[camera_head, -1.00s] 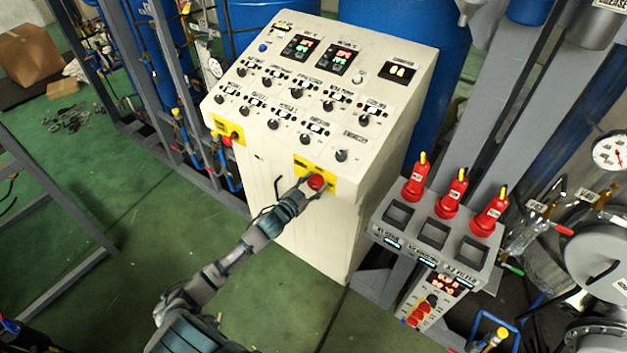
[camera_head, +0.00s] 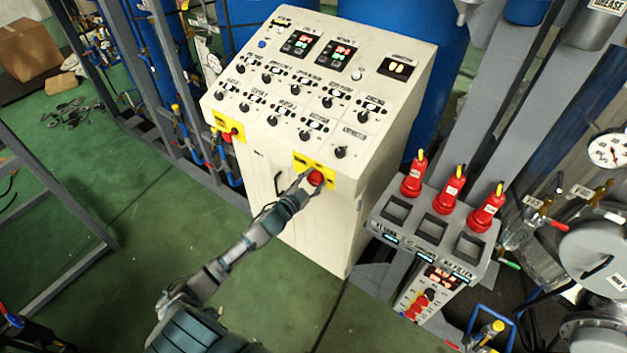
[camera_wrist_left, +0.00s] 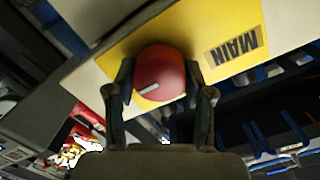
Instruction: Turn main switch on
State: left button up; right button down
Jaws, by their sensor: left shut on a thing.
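The main switch (camera_head: 315,178) is a red round knob on a yellow plate at the front right edge of the white control cabinet. In the left wrist view the knob (camera_wrist_left: 159,76) shows a pale pointer mark slanting on its face, and the yellow plate (camera_wrist_left: 225,25) reads MAIN. My left gripper (camera_head: 306,183) is shut on the knob. Its two fingers (camera_wrist_left: 160,88) press on either side of the knob. The right gripper is not in view.
The white cabinet (camera_head: 310,225) carries rows of black knobs and lit red and green displays. Another red knob (camera_head: 230,135) sits on a yellow plate at its left. A grey holder (camera_head: 420,250) with red-handled tools stands right.

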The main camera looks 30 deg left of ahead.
pick_arm(q)
jog(key=shift+s+f, duration=0.1)
jog(key=shift+f, duration=0.35)
jog(key=o, duration=1)
jog(key=shift+o, duration=0.9)
jog(key=shift+a+r, duration=0.1)
jog(key=shift+r, duration=0.1)
jog(key=s+a, duration=0.1)
jog(key=s, duration=1)
jog(key=shift+s+r, duration=0.35)
jog(key=shift+r, duration=0.05)
